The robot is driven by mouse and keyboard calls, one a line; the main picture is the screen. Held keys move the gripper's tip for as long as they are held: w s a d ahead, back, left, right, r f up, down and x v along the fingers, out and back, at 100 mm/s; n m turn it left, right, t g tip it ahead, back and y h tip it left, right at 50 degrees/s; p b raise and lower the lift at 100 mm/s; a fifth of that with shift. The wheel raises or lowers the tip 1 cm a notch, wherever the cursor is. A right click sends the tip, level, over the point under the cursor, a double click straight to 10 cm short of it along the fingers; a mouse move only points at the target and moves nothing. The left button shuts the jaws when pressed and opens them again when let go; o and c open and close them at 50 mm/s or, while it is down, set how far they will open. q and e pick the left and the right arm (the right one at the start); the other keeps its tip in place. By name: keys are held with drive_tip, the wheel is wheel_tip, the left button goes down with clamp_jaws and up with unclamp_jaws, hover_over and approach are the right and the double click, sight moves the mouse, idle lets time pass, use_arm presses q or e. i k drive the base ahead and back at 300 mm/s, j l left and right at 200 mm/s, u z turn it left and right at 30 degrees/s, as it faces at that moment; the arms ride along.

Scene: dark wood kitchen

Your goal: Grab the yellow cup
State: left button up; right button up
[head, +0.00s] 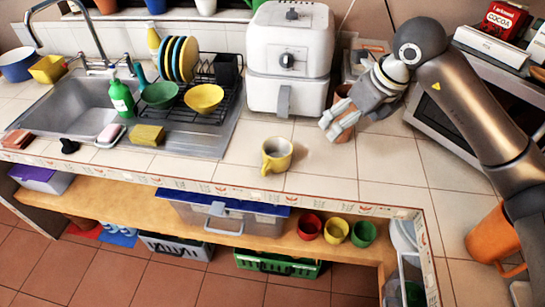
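A yellow cup (276,155) stands upright on the tiled counter, in front of the white appliance, with its handle toward the counter's front edge. My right gripper (328,124) reaches in from the right and is above the counter, to the right of the cup and apart from it. Its fingers point left and down, and the gap between them cannot be made out. A brown object (344,136) is partly hidden by this gripper; whether they touch is unclear. Another yellow cup (336,232) stands on the lower shelf between a red cup (309,227) and a green cup (363,234). My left gripper is not in view.
The white appliance (290,55) stands behind the cup. A dish rack (210,105) with plates and bowls and a sink (75,100) are to the left. An orange mug (493,240) is at the right. The counter around the yellow cup is clear.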

sight(277, 151)
drive_tip(key=i+j+z, duration=0.1)
drive_tip(key=j, duration=0.45)
drive_tip(key=i+j+z, duration=0.1)
drive_tip(key=j, duration=0.45)
drive_tip(key=i+j+z, duration=0.1)
drive_tip(key=j, duration=0.5)
drive_tip(key=i+j+z, duration=0.15)
drive_tip(key=j, duration=0.4)
